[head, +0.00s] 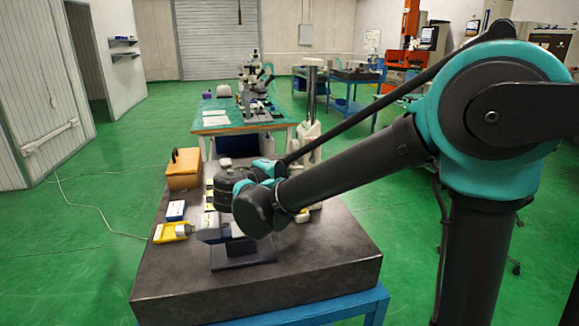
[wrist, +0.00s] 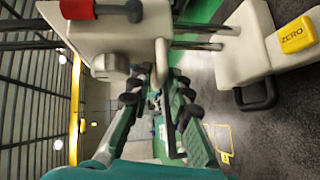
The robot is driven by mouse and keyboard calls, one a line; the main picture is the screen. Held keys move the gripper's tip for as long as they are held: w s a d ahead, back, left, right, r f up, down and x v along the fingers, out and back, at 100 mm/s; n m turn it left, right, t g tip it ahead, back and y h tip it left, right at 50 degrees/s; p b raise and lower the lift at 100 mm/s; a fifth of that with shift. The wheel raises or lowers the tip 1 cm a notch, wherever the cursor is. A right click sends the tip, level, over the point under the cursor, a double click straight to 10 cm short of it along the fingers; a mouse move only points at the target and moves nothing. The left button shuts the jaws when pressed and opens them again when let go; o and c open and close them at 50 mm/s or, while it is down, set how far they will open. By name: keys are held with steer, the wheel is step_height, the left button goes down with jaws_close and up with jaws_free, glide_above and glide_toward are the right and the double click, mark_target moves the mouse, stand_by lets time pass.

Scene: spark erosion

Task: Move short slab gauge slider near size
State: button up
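The slab gauge fills the top of the wrist view, lying sideways in the picture. Its cream slider (wrist: 118,35) has a red-ended lever (wrist: 77,9) and a round grey knob (wrist: 110,67). Two metal rods (wrist: 210,38) run from it to a cream base (wrist: 245,40) with a yellow ZERO block (wrist: 297,36). My gripper (wrist: 157,105) is open, its two fingers apart, with nothing seen held between them. The slider lies just above the fingers in the picture; contact cannot be told. In the head view my wrist hides the gripper and much of the gauge.
The dark granite slab (head: 170,275) rests on a blue stand (head: 374,300). An orange case (head: 184,172), a blue-white box (head: 176,210), a yellow tray (head: 168,233) and a grey instrument (head: 210,232) stand on its left and front. The right front of the slab is clear.

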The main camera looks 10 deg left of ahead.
steer(key=shift+w+d+f, duration=0.1)
steer(key=shift+w+d, duration=0.1)
steer(key=shift+w, duration=0.35)
jaws_close()
